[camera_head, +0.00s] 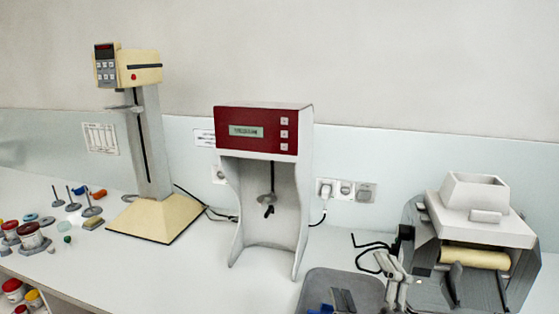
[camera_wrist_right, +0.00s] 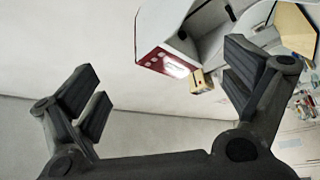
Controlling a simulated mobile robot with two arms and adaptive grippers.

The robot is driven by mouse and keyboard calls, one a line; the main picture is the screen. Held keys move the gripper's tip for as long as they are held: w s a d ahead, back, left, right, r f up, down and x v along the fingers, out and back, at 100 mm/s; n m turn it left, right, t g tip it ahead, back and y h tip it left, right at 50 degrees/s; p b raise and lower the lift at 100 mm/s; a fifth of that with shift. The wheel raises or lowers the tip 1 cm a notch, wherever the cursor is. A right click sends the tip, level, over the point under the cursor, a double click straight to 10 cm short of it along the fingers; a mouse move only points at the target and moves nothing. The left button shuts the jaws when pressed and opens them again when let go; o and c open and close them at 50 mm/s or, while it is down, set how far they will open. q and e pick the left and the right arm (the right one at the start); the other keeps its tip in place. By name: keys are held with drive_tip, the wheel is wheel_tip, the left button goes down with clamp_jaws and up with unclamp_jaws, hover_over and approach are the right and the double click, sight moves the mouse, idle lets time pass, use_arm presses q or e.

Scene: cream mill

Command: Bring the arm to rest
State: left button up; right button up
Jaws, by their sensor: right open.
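My right gripper (camera_wrist_right: 165,68) is open in the right wrist view, with its dark fingers spread wide and nothing between them. In the head view the right gripper (camera_head: 430,257) shows as dark parts low at the right, in front of the cream mill (camera_head: 487,190). Its outline is hard to separate from the mill's dark parts, and I cannot tell whether they touch. The mill has a white hopper and a cream roller. My left gripper is not in view.
A red-fronted machine (camera_head: 258,130) stands mid-bench; it also shows in the wrist view (camera_wrist_right: 165,63). A cream stand mixer (camera_head: 150,215) is to its left. A grey tray (camera_head: 318,280) lies at the front. Jars (camera_head: 30,238) and small parts crowd the left. Cables lie near the mill.

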drive_tip(key=s+d+f+m+g+h, duration=0.3)
drive_tip(key=f+m+g, duration=0.1)
drive_tip(key=f, duration=0.5)
drive_tip(key=s+d+f+m+g+h, duration=0.25)
drive_tip(key=d+f+m+g, duration=0.2)
drive_tip(key=f, duration=0.45)
drive_tip(key=s+a+f+m+g+y, duration=0.1)
drive_tip(key=s+f+m+g, duration=0.1)
drive_tip(key=s+f+g, duration=0.6)
drive_tip(key=s+a+f+m+g+y, duration=0.1)
drive_tip(key=s+f, duration=0.4)
drive_tip(key=s, duration=0.7)
wheel_tip(320, 180, down, 25)
drive_tip(key=g, duration=0.1)
drive_tip(key=s+d+f+g, duration=0.1)
drive_tip(key=s+d+f, duration=0.2)
drive_tip(key=s+f, duration=1.3)
drive_tip(key=shift+s+f, duration=0.2)
drive_tip(key=shift+s, duration=0.65)
